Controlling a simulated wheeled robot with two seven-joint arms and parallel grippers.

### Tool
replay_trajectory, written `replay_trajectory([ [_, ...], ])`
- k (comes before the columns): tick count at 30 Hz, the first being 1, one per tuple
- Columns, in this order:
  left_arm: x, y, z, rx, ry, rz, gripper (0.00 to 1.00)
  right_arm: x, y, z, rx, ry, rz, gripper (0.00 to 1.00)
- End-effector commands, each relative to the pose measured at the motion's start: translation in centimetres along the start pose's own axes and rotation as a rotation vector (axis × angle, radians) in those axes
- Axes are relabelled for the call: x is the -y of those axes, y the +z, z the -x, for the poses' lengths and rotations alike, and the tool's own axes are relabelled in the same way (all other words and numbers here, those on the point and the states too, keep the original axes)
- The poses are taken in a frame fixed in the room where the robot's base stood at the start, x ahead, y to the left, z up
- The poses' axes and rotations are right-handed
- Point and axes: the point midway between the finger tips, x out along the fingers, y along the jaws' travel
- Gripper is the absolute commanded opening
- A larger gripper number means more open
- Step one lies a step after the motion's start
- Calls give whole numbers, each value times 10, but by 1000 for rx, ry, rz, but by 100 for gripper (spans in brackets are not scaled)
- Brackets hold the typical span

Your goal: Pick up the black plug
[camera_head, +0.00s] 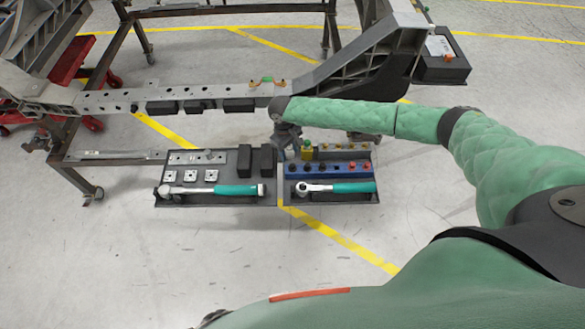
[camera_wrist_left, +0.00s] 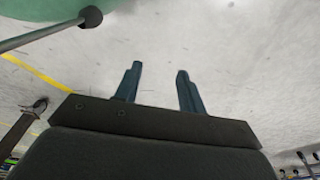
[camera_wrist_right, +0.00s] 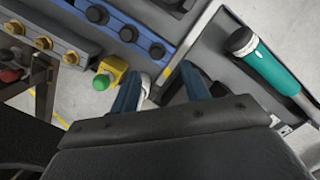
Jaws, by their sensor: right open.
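Several round black plugs sit in a row on a blue rail (camera_head: 328,173) in the right tray. The nearest black plug (camera_wrist_right: 157,50) in the right wrist view is at the rail's end there; others (camera_wrist_right: 128,32) continue to the upper left. My right gripper (camera_wrist_right: 163,85) is open and empty over the trays, apart from the plugs. In the head view my right gripper (camera_head: 288,145) is at the inner back corner of the right tray, partly hidden by its arm. My left gripper (camera_wrist_left: 158,74) is open and empty over bare floor.
A yellow block with a green button (camera_wrist_right: 108,77) stands close to my right fingers. A teal-handled ratchet (camera_head: 335,187) lies in front of the blue rail. The left tray (camera_head: 225,199) holds a teal-handled tool and black blocks (camera_head: 265,159). A metal chassis beam (camera_head: 140,100) runs behind.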

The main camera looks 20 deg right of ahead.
Motion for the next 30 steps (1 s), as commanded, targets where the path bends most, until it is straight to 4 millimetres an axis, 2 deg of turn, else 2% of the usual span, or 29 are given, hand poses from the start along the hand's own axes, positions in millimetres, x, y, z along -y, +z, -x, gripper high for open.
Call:
replay_trajectory([
  [4,9,-1,2,-10,-9,-6,40,-2,1,-10,6,2,-3,47],
  [6,6,0,-8,-14,-6,-5,40,-2,1,-17,5,2,-4,47],
  [10,2,5,-13,-19,-4,-5,40,-2,0,-26,3,2,-3,47],
  [21,16,35,-36,-37,-18,-17,40,-7,-2,-52,4,2,-3,47],
  [24,16,47,-37,-29,-17,-17,40,-6,-2,-65,5,2,-3,47],
  [30,15,57,-40,-23,-17,-17,40,-6,-2,-77,3,2,-2,47],
])
